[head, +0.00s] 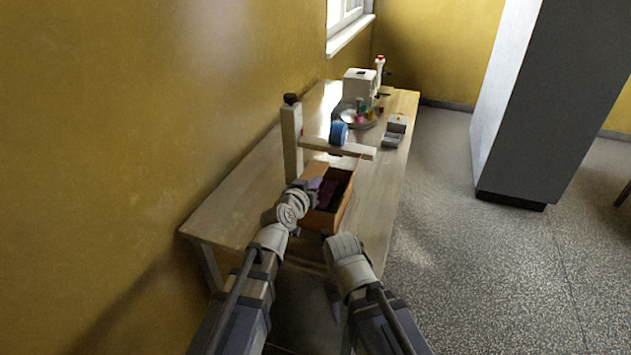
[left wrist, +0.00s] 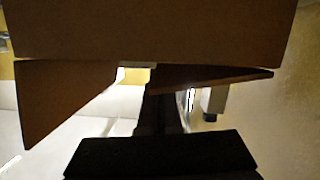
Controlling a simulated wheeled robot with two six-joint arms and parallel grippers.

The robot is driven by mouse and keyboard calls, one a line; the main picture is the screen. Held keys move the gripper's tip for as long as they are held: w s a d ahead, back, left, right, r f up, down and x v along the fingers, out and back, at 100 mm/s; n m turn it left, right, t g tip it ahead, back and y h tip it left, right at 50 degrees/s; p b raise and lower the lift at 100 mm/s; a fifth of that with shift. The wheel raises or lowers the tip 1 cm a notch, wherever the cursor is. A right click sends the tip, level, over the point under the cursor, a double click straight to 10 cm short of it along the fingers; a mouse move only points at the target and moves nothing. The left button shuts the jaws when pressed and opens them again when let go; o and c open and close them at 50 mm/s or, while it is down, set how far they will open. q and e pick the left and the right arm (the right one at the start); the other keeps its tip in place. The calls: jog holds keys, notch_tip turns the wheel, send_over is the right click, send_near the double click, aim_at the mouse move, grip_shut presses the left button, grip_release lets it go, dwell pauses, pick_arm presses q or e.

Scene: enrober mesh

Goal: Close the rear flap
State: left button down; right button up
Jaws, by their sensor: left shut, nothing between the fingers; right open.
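An open brown cardboard box (head: 345,207) stands on the wooden table, with dark purple shapes inside it. My left gripper (head: 317,187) is at the box's near left side, over its opening, shut and empty. In the left wrist view, a broad brown cardboard panel (left wrist: 155,30) fills the top, with slanting flaps to the left (left wrist: 60,95) and right (left wrist: 215,77). My left fingers (left wrist: 163,105) point toward the gap between them; contact cannot be told. I cannot tell surely which panel is the rear flap. My right gripper (head: 334,300) hangs low, in front of the box, open and partly hidden.
A wooden post (head: 292,140) with a crossbar (head: 335,149) carrying a blue tape roll (head: 338,132) stands just behind the box. Farther back are a white machine (head: 359,86), a plate with small bottles (head: 357,117) and a grey tray (head: 393,139). A yellow wall borders the left.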

pick_arm(q)
jog(key=shift+d+f, duration=0.15)
jog(key=shift+f, duration=0.25)
pick_arm(e)
jog(key=shift+d+f, duration=0.25)
jog(key=shift+f, duration=0.1)
pick_arm(q)
jog(key=shift+b, duration=0.35)
pick_arm(e)
jog(key=shift+s+d+f, duration=0.1)
pick_arm(q)
jog(key=shift+s, duration=0.1)
